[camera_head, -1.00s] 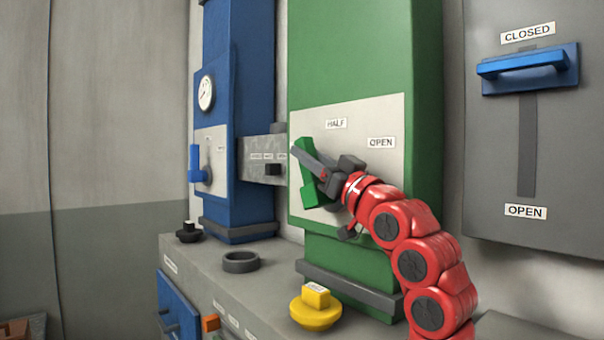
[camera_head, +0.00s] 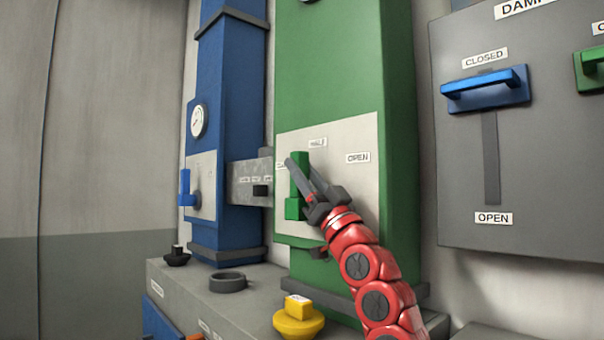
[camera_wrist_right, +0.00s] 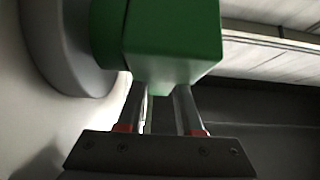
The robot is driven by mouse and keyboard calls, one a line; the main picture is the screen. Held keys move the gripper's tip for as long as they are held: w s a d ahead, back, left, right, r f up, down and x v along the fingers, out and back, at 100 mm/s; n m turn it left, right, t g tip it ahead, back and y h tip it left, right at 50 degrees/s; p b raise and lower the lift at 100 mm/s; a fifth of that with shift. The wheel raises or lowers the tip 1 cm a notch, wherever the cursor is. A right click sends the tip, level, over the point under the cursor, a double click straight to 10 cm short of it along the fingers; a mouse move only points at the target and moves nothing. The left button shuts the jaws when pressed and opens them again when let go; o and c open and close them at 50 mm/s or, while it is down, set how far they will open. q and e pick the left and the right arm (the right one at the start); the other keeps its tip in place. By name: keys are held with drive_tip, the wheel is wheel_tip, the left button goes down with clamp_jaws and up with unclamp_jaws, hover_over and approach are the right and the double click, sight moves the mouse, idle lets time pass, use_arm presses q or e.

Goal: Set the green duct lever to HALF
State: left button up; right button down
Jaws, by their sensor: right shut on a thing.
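The green duct lever (camera_head: 299,188) is on a pale plate (camera_head: 350,190) on the green duct. It stands nearly upright, its upper end just below and slightly left of the HALF label (camera_head: 317,143). The OPEN label (camera_head: 358,157) is to its right. A third label on the left is mostly hidden by my fingers. My right gripper (camera_head: 302,172) is shut on the lever. In the right wrist view, my two fingers (camera_wrist_right: 161,105) reach the lever's green block (camera_wrist_right: 172,45), their tips partly hidden by it. My left gripper is not in view.
A blue duct with a blue lever (camera_head: 187,190) and a gauge (camera_head: 199,121) is at left. A yellow knob (camera_head: 298,318), a dark ring (camera_head: 228,282) and a black knob (camera_head: 177,256) are on the grey bench below. A damper panel with a blue handle (camera_head: 486,88) is at right.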

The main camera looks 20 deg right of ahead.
drive_tip(key=shift+r, duration=0.1)
drive_tip(key=c, duration=0.6)
unclamp_jaws()
drive_tip(key=shift+o, duration=0.2)
drive_tip(key=b+v, duration=0.4)
drive_tip(key=v, duration=1.3)
drive_tip(key=shift+f, duration=0.25)
drive_tip(key=shift+s+d, duration=0.1)
